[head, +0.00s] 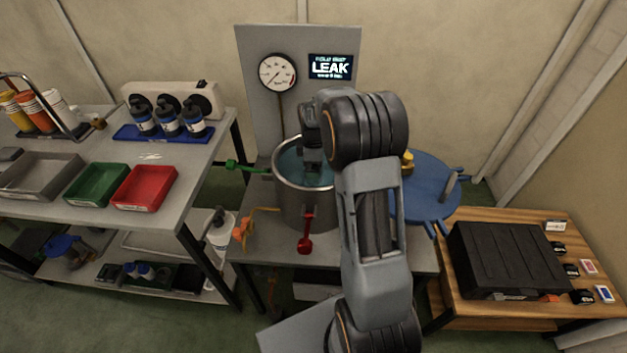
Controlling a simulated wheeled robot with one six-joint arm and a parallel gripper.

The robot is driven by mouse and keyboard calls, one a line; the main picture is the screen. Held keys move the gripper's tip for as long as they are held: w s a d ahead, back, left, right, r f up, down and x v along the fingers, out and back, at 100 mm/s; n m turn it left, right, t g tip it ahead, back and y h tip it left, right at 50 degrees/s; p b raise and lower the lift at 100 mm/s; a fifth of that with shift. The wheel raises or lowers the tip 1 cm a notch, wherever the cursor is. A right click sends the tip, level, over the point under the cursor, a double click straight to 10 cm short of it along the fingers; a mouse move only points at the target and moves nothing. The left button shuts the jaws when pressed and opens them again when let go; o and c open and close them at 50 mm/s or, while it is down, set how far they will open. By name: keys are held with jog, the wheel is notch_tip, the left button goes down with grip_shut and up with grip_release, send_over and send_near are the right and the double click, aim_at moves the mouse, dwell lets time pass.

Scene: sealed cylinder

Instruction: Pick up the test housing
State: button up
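I cannot single out the test housing for sure. An open steel cylinder (290,205) stands on the middle bench, with bluish water (291,165) inside. My gripper (312,170) points down into the cylinder's mouth, at or near the water. Its fingertips are dark and small, so I cannot tell whether they are open or hold anything. My arm covers the cylinder's right side. Anything under the water or behind the gripper is hidden.
A blue round lid (425,190) sits right of the cylinder. Green (245,167) and red (305,243) handles stick out from it. A gauge (277,73) and a screen reading LEAK (330,67) stand behind. A black case (505,260) lies right; a red tray (145,187) lies left.

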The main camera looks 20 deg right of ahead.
jog(key=shift+f, duration=1.15)
jog(key=shift+c, duration=0.2)
jog(key=c, duration=1.3)
jog(key=shift+r, duration=0.1)
